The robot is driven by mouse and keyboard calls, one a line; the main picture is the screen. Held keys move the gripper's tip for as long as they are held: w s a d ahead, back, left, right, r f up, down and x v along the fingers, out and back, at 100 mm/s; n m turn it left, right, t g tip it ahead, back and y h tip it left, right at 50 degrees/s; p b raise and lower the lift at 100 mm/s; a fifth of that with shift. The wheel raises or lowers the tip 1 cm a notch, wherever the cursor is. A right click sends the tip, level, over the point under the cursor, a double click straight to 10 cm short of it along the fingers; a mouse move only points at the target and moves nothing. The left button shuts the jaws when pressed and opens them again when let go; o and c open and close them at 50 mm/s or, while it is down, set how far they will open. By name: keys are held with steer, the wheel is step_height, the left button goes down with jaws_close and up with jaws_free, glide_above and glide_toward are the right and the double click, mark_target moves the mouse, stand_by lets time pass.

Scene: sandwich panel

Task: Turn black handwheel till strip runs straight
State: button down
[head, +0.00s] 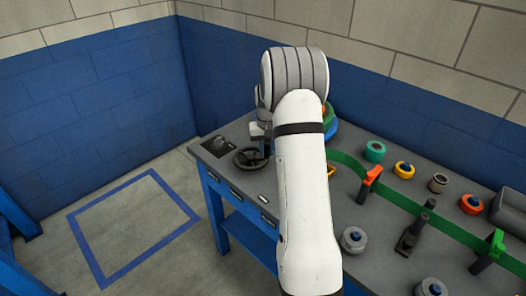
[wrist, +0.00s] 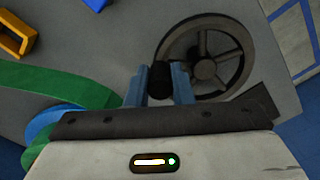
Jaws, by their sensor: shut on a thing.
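The black handwheel (head: 250,158) lies at the left end of the bench top, partly hidden by my arm. In the wrist view the spoked handwheel (wrist: 205,57) shows nearly whole, with a black knob (wrist: 160,77) at its near left rim. My gripper (wrist: 166,84) is shut on that knob, one blue finger on each side. The green strip (head: 410,205) runs along the bench top. In the wrist view the green strip (wrist: 60,84) curves in from the left, around a blue disc (wrist: 42,126). My arm hides much of the strip's left end in the head view.
An orange clamp (head: 371,177) and a green clamp (head: 494,245) stand along the strip. A black lever (head: 412,233), a green roll (head: 375,151) and several coloured knobs are nearby. A blue square (head: 133,226) marks clear floor at left. Walls stand behind.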

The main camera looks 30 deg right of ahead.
steer(key=shift+s+a+f+m, duration=0.15)
steer(key=shift+s+m, duration=0.25)
steer(key=shift+m, duration=0.2)
steer(key=c, duration=1.4)
jaws_free()
steer(key=shift+c, duration=0.2)
steer(key=shift+o, duration=0.8)
